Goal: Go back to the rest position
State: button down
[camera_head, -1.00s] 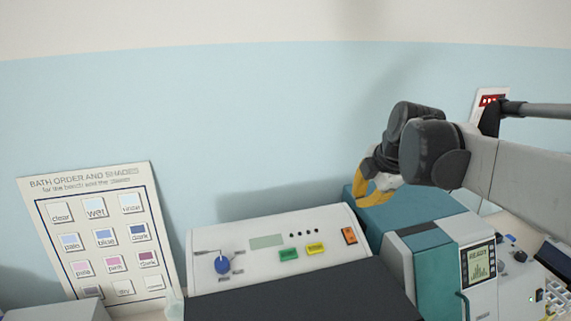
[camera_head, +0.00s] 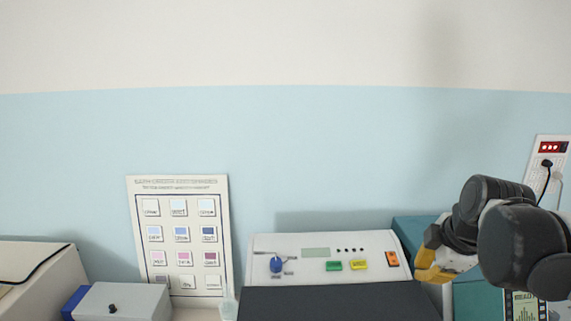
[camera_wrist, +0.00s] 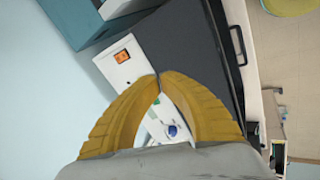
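My gripper (camera_wrist: 159,76) has yellow fingers whose tips meet, with nothing seen held between them. In the head view the yellow fingers (camera_head: 431,268) show at the right, in front of the teal machine (camera_head: 408,232) and beside the right end of the white control panel (camera_head: 323,252). My dark arm joints hide part of the teal machine. In the wrist view the control panel (camera_wrist: 127,63) lies beyond the fingers, with its orange switch and blue knob showing.
A dark lid (camera_head: 340,303) lies in front of the panel. A shade chart (camera_head: 222,235) leans on the wall. A grey box (camera_head: 122,301) and a beige machine (camera_head: 32,262) stand at the left. A wall outlet (camera_head: 551,163) with a plugged cable is at the right.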

jog(key=s+a+f+m+t, duration=0.1)
jog(key=s+a+f+m, duration=0.2)
jog(key=s+a+m, duration=0.3)
jog(key=s+a+f+m, duration=0.3)
jog(key=s+m, duration=0.4)
jog(key=m, duration=0.1)
notch_tip(320, 180, down, 33)
jog(key=b, duration=3.2)
jog(key=shift+s+a+m, duration=0.15)
jog(key=shift+s+m, duration=0.25)
